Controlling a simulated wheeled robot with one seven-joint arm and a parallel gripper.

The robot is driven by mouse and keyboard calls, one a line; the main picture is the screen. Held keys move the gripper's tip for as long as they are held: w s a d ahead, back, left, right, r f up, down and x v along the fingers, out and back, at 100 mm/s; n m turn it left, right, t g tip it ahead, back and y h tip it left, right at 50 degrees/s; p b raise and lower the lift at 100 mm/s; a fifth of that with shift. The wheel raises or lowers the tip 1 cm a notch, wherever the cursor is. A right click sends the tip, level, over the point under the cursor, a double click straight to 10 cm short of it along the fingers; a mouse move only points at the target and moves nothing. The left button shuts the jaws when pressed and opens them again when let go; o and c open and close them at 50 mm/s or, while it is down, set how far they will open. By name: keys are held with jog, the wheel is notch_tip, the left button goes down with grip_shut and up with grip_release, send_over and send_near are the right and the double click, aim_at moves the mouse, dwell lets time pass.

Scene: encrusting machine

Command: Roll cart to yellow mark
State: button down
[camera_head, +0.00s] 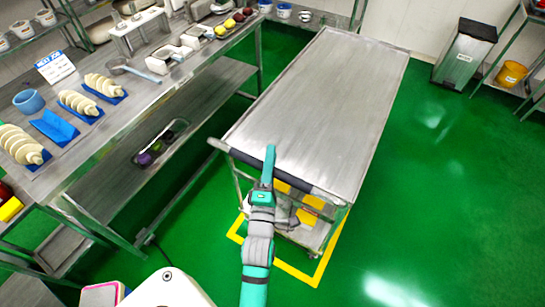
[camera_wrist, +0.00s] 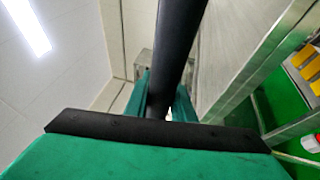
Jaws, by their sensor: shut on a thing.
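The cart (camera_head: 325,95) is a metal trolley with a bare flat top and a lower shelf. Its dark push handle (camera_head: 290,176) runs along the near end, and the handle also fills the middle of the wrist view (camera_wrist: 180,45). My gripper (camera_head: 269,160) is shut on the handle, with its teal fingers on either side of the bar. The yellow mark (camera_head: 328,262) is a painted outline on the green floor. It shows around the near end of the cart; the cart hides the rest of it.
A metal worktable (camera_head: 185,85) with shelves and several pastries stands close on the left. A bin (camera_head: 464,52) and a rack with a yellow bucket (camera_head: 511,74) stand at the back right. The green floor on the right (camera_head: 430,190) is clear.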

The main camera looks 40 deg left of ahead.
jog(key=c, duration=1.5)
grip_release()
jog(key=shift+s+a, duration=0.1)
jog(key=shift+a, duration=0.15)
jog(key=shift+d, duration=0.1)
jog(key=shift+d, duration=0.1)
jog(key=v, duration=1)
jog(key=shift+s+d, duration=0.15)
jog(key=shift+s, duration=0.05)
jog(key=s+d+f+m+h, duration=0.2)
jog(key=s+d+m+h, duration=0.2)
jog(key=d+m, duration=0.4)
jog(key=s+d+f+m+h, duration=0.3)
jog(key=s+d+m+h, duration=0.1)
jog(key=d+m, duration=0.5)
jog(key=s+d+f+m+h, duration=0.3)
jog(key=s+d+m, duration=0.2)
jog(key=d+m, duration=0.4)
jog(key=shift+s+d+g+h, duration=0.3)
jog(key=shift+d+g+h, duration=0.1)
jog(key=shift+d, duration=0.3)
